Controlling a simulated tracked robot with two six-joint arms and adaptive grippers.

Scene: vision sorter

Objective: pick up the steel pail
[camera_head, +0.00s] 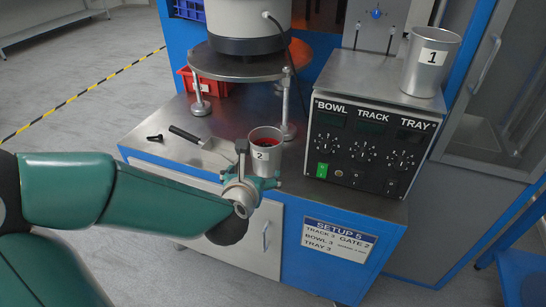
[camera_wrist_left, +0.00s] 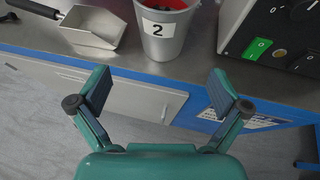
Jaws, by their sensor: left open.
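A steel pail labelled 2 (camera_head: 265,145) stands upright near the front edge of the steel bench, with red contents inside. It also shows at the top of the left wrist view (camera_wrist_left: 165,33). A second steel pail labelled 1 (camera_head: 430,62) stands on top of the control box at the right. My left gripper (camera_head: 258,172) is in front of pail 2, its fingers spread. In the left wrist view the open gripper (camera_wrist_left: 160,85) has nothing between its fingers, and pail 2 is beyond the fingertips. My right gripper is not in view.
A scoop (camera_head: 215,154) with a dark handle lies left of pail 2. The control box (camera_head: 365,130) stands to its right. Behind are a bowl feeder on a round steel stand (camera_head: 240,66) and a red crate (camera_head: 203,82). A small black object (camera_head: 155,138) lies at the left.

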